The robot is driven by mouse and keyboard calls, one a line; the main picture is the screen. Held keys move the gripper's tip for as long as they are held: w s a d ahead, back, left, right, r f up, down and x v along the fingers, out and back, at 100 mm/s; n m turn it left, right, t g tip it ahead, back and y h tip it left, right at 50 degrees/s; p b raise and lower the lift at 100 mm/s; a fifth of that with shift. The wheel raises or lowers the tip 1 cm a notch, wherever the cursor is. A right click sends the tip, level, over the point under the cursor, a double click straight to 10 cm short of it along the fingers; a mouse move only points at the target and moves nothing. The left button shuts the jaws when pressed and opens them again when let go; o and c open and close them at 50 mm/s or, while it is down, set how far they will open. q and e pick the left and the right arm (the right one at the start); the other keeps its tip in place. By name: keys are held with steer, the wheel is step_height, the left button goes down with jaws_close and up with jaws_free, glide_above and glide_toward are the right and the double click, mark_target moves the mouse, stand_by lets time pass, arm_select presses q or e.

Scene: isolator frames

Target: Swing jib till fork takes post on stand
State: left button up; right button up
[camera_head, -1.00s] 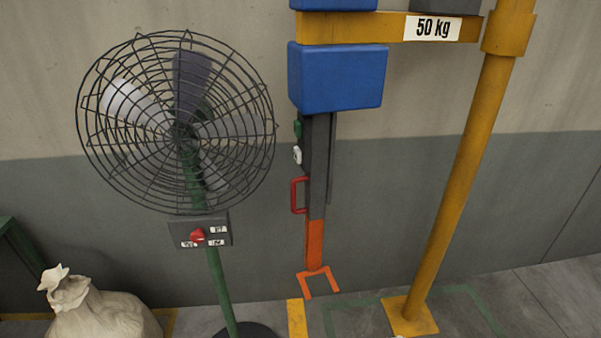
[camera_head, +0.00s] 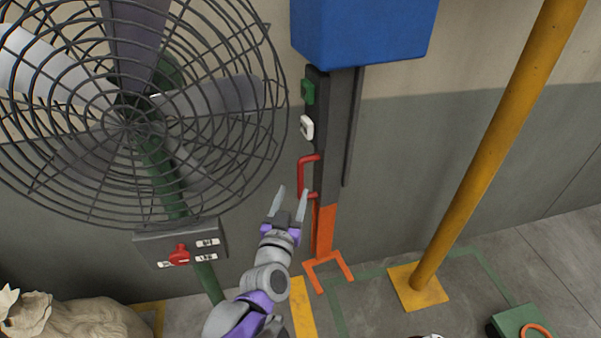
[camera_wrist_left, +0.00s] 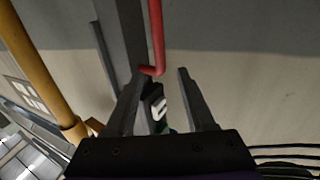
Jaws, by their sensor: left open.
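The jib's dark hanging mast (camera_head: 335,150) comes down from a blue box (camera_head: 365,25) and ends in an orange fork (camera_head: 327,268) close above the floor. The fork's prongs are empty. A red handle (camera_head: 302,178) sits on the mast's left side. My left gripper (camera_head: 293,192) is open beside the handle's lower end. In the left wrist view the red handle (camera_wrist_left: 157,35) reaches down to between the open fingertips (camera_wrist_left: 162,73), with no grip on it. No post on a stand is clearly seen. My right gripper is not in view.
A caged fan (camera_head: 130,125) with a switch box (camera_head: 180,245) stands close on the left. A yellow column (camera_head: 490,150) stands on the right. A green block with an orange ring (camera_head: 537,330) is at the lower right, partly cut off. A sack (camera_head: 80,318) lies lower left.

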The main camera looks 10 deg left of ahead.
mark_target(300, 172)
arm_select(q)
steer(key=w, duration=1)
steer(key=shift+d, duration=0.15)
jaws_close()
stand_by(1.0)
